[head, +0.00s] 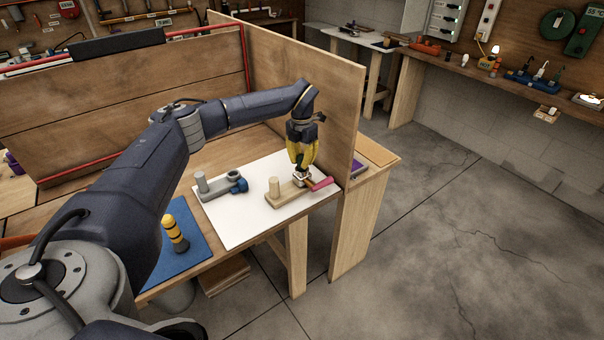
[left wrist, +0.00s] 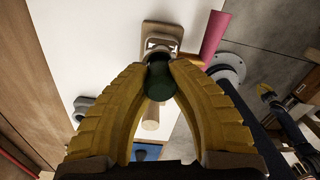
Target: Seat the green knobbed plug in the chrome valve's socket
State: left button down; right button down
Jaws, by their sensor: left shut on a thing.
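My left gripper (head: 301,166) points down with its yellow fingers over the far end of a pale wooden base at the right of the white sheet. In the left wrist view its fingertips (left wrist: 160,66) are closed around the dark green plug (left wrist: 158,84), whose round knob faces the camera. The chrome valve (left wrist: 160,45) shows just beyond the fingertips, against the tan base (left wrist: 162,29). The plug is at or very near the valve, but its lower end and the socket mouth are hidden. I cannot tell how deep it sits. My right gripper is not in view.
A pink bar (head: 319,184) lies beside the valve. A wooden peg (head: 274,186) stands on the same base. A grey fixture with a blue ball (head: 239,185) is to the left. A yellow-black cylinder (head: 175,233) stands on a blue mat. A plywood panel (head: 320,85) rises behind.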

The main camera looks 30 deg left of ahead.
aim_at(302, 156)
pick_arm(q)
jog(key=shift+f, duration=0.35)
dwell(0.5)
jog(key=c, duration=1.2)
grip_release()
jog(key=shift+c, duration=0.2)
jog(key=shift+r, duration=0.15)
notch_tip(302, 156, up, 12)
jog(key=shift+f, duration=0.1)
jog(key=shift+s+f, duration=0.1)
